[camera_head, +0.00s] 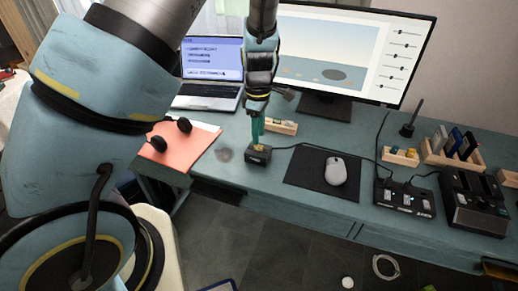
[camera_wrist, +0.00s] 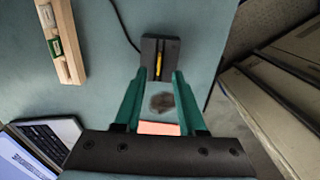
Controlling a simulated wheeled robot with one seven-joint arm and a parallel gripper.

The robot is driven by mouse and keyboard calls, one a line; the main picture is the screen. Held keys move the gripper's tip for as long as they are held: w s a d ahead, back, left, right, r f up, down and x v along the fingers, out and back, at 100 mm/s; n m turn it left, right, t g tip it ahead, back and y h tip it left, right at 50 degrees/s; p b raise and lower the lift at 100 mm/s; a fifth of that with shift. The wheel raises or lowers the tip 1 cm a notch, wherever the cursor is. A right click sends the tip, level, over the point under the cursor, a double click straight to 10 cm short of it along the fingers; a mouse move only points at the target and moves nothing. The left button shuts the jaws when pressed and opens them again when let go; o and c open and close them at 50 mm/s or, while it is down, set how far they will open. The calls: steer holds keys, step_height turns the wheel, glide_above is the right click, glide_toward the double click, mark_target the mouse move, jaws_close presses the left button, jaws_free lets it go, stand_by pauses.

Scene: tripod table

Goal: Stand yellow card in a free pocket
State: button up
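The yellow card (camera_wrist: 157,68) stands edge-up in the slot of a small black holder (camera_wrist: 168,52) on the desk. In the head view a bit of yellow (camera_head: 263,148) shows above that black holder (camera_head: 259,158). My gripper (camera_wrist: 159,73) is open, its green fingers apart on either side of the line of the card and holding nothing. In the head view my gripper (camera_head: 258,140) points down just above the holder. A wooden rack (camera_head: 452,160) with several dark and blue cards stands at the right; its free pockets cannot be told clearly.
A small wooden tray (camera_head: 282,127) lies behind the holder. The mouse (camera_head: 336,171) on its black mat (camera_head: 309,172), a black switch box (camera_head: 404,198) and a larger black device (camera_head: 475,203) are to the right. The monitor (camera_head: 345,50) and laptop (camera_head: 209,75) stand behind.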

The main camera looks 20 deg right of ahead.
mark_target(258, 150)
step_height(258, 150, down, 4)
steer(key=shift+w+f+p, duration=0.1)
steer(key=shift+p, duration=0.3)
steer(key=shift+c, duration=0.3)
jaws_close()
